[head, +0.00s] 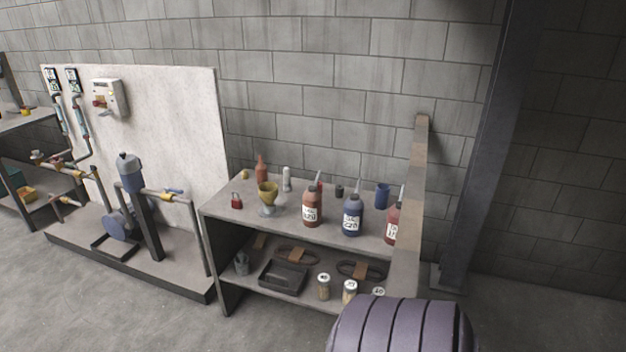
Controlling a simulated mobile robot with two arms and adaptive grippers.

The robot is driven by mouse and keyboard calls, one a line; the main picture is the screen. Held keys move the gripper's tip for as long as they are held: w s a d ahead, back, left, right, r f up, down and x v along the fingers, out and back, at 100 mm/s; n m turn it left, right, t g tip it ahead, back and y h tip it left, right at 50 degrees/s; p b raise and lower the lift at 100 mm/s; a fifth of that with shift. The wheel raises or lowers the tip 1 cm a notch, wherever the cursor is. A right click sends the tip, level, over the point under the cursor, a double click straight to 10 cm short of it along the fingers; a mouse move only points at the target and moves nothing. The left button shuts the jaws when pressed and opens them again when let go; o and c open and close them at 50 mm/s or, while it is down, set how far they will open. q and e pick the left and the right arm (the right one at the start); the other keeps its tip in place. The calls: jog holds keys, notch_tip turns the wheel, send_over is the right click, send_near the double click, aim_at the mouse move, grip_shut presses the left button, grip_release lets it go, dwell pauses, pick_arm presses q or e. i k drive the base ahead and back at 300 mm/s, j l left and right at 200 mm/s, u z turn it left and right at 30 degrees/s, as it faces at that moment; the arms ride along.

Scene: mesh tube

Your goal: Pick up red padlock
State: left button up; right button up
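The red padlock (236,201) stands on the left part of the top shelf of a grey shelf unit (229,213), near its front left edge. It looks small and red with a thin shackle at the top. It is left of a yellow funnel-like cup on a clear base (268,197). Neither of my grippers shows in the head view.
Bottles, including a red one (312,207) and a blue one (352,216), stand along the top shelf. The lower shelf holds a black tray (283,278) and jars. A dark ribbed barrel (403,325) blocks the right front. Pump equipment (124,215) stands left; floor is open in front.

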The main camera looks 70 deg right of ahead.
aim_at(237, 203)
jog(key=z, duration=1.85)
jog(key=i+j+z, duration=0.5)
jog(key=j+z, duration=0.25)
